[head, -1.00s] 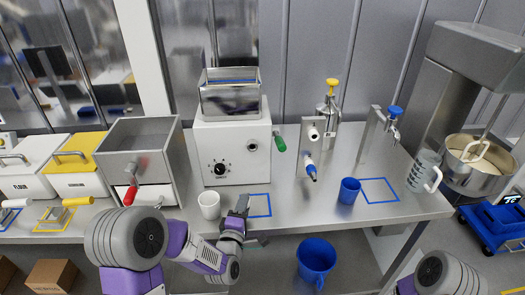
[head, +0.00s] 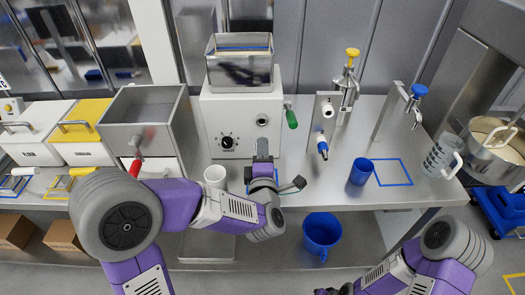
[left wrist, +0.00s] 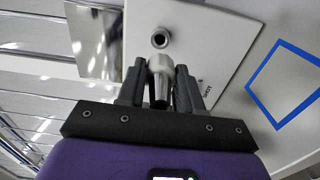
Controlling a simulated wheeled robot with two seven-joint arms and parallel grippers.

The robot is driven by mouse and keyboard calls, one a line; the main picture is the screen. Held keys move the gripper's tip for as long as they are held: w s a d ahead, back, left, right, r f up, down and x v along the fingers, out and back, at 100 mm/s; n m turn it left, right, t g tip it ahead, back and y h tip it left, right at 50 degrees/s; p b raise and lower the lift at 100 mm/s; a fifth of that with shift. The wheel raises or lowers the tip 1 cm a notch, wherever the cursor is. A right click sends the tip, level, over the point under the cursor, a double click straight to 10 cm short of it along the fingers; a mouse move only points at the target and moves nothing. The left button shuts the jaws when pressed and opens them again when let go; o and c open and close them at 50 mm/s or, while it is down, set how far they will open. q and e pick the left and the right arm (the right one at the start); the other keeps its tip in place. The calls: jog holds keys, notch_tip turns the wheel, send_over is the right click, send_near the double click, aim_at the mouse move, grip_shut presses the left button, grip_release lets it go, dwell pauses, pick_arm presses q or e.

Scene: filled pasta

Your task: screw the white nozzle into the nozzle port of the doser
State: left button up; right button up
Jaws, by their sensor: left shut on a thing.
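The doser (head: 240,110) is a white box with a metal hopper, a black dial and a green handle. Its nozzle port (head: 262,122) is a dark-centred round hole on the front, right of the dial; it also shows in the left wrist view (left wrist: 160,38). My left gripper (head: 263,148) is in front of the doser, below the port. In the left wrist view its fingers are shut on the white nozzle (left wrist: 159,64), whose tip points toward the port and appears apart from it. In the head view the nozzle cannot be made out. My right gripper (head: 325,291) is barely visible at the bottom edge.
A white cup (head: 215,176) stands left of my left gripper. A blue cup (head: 361,171) and a blue-taped square (head: 393,172) are to the right. A tap stand with a blue-tipped spout (head: 322,146) stands right of the doser.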

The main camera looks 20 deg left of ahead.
pick_arm(q)
jog(key=shift+f+b, duration=0.1)
jog(key=shift+b, duration=0.5)
jog(key=shift+w+a, duration=0.1)
jog(key=shift+w, duration=0.25)
jog(key=shift+b+x, duration=0.45)
jog(key=shift+x, duration=2.1)
jog(key=shift+b, duration=1.05)
jog(key=shift+x, duration=1.15)
jog(key=shift+b, duration=0.5)
jog(key=o, duration=1.4)
